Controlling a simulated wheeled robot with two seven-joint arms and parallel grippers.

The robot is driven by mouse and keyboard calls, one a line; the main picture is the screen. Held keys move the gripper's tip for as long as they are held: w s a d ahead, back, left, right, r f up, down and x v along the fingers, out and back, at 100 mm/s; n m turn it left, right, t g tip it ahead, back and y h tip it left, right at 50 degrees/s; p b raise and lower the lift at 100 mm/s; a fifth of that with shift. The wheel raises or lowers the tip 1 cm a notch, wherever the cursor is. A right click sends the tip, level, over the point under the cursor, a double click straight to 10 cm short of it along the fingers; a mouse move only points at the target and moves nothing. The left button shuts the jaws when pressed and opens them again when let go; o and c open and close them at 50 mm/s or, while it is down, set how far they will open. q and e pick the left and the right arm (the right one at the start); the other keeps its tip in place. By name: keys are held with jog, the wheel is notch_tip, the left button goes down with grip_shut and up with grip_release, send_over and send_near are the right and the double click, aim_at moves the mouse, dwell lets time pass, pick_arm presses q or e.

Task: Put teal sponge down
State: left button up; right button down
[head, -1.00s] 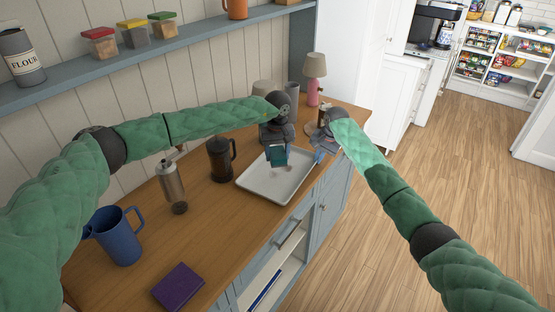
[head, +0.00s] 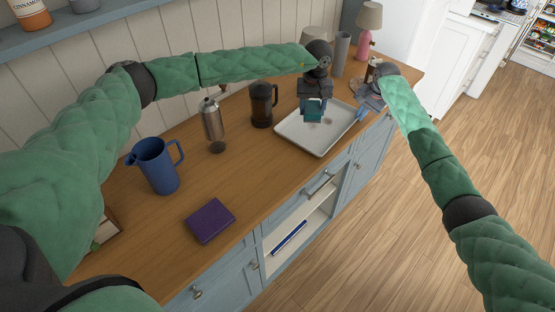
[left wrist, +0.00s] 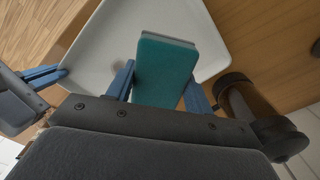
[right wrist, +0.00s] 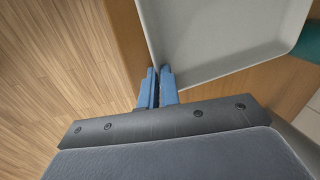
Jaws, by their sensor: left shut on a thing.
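The teal sponge (head: 313,109) is held in my left gripper (head: 314,103) over the white tray (head: 292,137). In the left wrist view the sponge (left wrist: 165,72) sits between the two blue fingers (left wrist: 158,90), with tray surface (left wrist: 95,55) behind it. I cannot tell how high it is above the tray. A teal edge of the sponge (right wrist: 309,44) also shows in the right wrist view. My right gripper (head: 364,112) is beside the tray's right end. In the right wrist view its fingers (right wrist: 160,72) are close together at the tray's corner, with nothing visible held.
A dark French press (head: 262,106) and a metal grinder (head: 213,125) stand left of the tray. A blue pitcher (head: 157,167) and a purple book (head: 209,220) are nearer. A grey cylinder (head: 341,53) and a pink lamp (head: 365,38) stand behind. The wooden counter between book and tray is clear.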

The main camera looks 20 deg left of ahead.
aim_at(265, 175)
pick_arm(q)
jog(key=s+a+r+m, duration=0.15)
jog(key=s+a, duration=0.35)
jog(key=s, duration=0.6)
jog(key=s+a+m, duration=0.2)
jog(key=s+a, duration=0.2)
jog(key=s, duration=0.8)
jog(key=f, duration=0.9)
jog(key=shift+a+f, duration=0.2)
jog(key=shift+f, duration=0.1)
jog(key=shift+f, duration=0.1)
jog(key=o, duration=1)
notch_tip(265, 175, up, 12)
jog(key=shift+r, duration=0.1)
